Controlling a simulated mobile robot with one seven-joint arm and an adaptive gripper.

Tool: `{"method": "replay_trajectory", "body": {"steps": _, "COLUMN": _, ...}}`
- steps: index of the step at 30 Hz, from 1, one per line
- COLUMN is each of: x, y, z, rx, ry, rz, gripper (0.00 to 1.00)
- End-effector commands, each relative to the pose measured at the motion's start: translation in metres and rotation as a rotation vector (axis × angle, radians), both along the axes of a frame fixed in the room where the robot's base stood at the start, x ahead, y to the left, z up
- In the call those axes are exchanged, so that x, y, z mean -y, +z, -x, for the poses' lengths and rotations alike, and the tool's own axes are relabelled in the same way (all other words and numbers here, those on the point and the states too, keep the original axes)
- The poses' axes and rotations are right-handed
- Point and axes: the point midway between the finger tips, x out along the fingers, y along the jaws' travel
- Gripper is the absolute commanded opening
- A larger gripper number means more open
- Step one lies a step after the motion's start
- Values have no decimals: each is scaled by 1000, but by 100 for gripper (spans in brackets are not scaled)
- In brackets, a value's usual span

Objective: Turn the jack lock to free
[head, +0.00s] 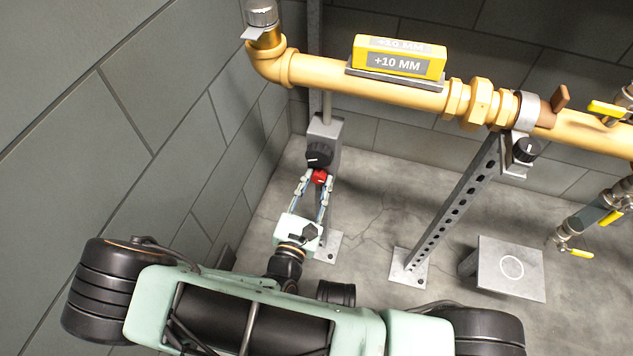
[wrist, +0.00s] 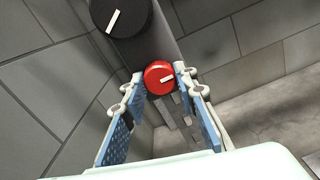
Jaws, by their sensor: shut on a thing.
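The jack lock is a small red knob with a white pointer line (wrist: 159,77) on the front of the grey jack post. It also shows in the head view (head: 319,177), below a larger black knob (head: 319,154). The black knob with its white line is at the top of the wrist view (wrist: 121,17). My gripper (head: 317,179) has its two fingertips on either side of the red knob and is shut on it. In the wrist view the red knob's pointer slants from lower left to upper right. Any lettering around the knob is not visible.
A yellow pipe (head: 370,82) runs above, carrying a yellow block marked "+10 MM" (head: 397,62). A perforated post (head: 453,208) with another black knob (head: 526,150) stands to the right. A block wall rises close on the left.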

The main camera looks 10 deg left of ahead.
Motion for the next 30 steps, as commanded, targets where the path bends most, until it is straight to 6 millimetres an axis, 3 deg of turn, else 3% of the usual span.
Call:
{"method": "replay_trajectory", "body": {"steps": 14, "x": 0, "y": 2, "z": 0, "rx": -12, "ry": 0, "rz": 147, "gripper": 2}}
{"method": "replay_trajectory", "body": {"steps": 30, "x": 0, "y": 2, "z": 1, "rx": -52, "ry": 0, "rz": 639, "gripper": 2}}
